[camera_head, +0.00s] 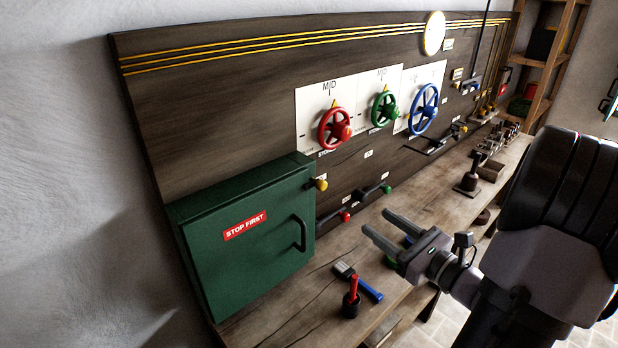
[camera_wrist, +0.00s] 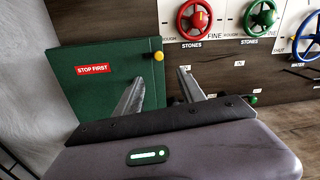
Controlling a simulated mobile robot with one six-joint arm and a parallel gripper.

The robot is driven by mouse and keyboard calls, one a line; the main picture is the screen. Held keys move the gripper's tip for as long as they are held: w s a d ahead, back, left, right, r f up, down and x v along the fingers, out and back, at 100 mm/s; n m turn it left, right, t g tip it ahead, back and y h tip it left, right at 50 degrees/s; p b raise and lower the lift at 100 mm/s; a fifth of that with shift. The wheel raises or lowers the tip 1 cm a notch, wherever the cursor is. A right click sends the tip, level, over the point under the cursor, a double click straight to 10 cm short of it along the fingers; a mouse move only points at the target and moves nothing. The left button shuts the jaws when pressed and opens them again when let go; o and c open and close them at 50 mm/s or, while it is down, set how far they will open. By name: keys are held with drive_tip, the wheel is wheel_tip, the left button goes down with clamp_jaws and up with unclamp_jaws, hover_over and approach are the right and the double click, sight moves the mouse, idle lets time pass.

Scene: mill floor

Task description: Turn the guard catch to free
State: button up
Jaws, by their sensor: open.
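A closed green guard box (camera_head: 205,250) with a red "STOP FIRST" label and a dark handle stands at the left of the bench. It also shows in the wrist view (camera_wrist: 88,92). A yellow knob (camera_head: 321,184), which looks like the guard catch, sits at the box's upper right edge; it also shows in the wrist view (camera_wrist: 158,56). Its turned position is too small to tell. My gripper (camera_head: 375,220) is open and empty over the bench, apart from the knob. In the wrist view its fingers (camera_wrist: 160,76) point toward the panel, just below the knob.
Red (camera_head: 334,129), green (camera_head: 384,110) and blue (camera_head: 424,109) handwheels are on the wooden panel. Levers with red and green knobs (camera_head: 345,216) stick out low beside the box.

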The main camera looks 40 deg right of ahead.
sight(324, 186)
drive_tip(key=w, duration=1.1)
drive_tip(key=w+b, duration=0.1)
drive_tip(key=w, duration=0.5)
drive_tip(key=shift+w+a+f, duration=0.1)
drive_tip(key=shift+w+a, duration=0.05)
drive_tip(key=shift+a, duration=0.1)
clamp_jaws()
